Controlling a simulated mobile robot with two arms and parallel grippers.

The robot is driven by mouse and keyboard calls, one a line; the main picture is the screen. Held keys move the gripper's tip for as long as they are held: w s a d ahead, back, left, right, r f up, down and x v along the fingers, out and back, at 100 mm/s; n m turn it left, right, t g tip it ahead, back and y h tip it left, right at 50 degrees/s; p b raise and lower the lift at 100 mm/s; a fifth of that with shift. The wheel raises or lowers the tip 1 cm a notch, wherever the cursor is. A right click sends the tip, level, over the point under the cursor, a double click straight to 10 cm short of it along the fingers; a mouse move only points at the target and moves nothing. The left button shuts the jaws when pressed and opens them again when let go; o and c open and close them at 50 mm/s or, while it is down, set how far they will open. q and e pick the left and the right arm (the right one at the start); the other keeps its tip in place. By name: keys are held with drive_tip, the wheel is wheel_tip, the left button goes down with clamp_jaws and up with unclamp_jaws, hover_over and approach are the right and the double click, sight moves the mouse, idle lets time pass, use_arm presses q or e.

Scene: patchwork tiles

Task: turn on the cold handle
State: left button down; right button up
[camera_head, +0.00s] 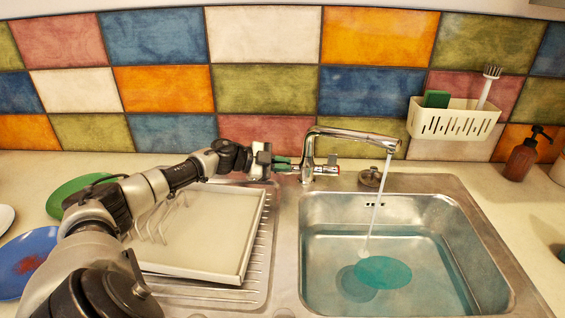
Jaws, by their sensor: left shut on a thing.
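A chrome faucet (307,158) stands behind the sink, its spout (355,136) reaching right over the basin. A stream of water (375,205) runs from the spout into the basin. The faucet's right handle (331,169) has a red mark. My left gripper (284,163) is at the left side of the faucet, shut on the left handle, which it mostly hides. The left handle's colour mark cannot be made out. My right gripper is not in view.
The sink basin (311,222) holds water with a teal round thing (384,272) in it. A white dish rack (222,225) lies on the drainboard under my left arm. Green (72,190) and blue (22,262) plates lie at left. A white caddy (455,120) hangs on the tiles.

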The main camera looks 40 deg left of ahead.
use_arm(q)
drive_tip(key=shift+s+d+f+m+t+b, duration=0.2)
drive_tip(key=shift+f+m+t+b, duration=0.15)
drive_tip(key=shift+m, duration=0.25)
drive_tip(key=shift+r, duration=0.1)
drive_tip(key=c, duration=1.3)
unclamp_jaws()
drive_tip(key=shift+o, duration=0.2)
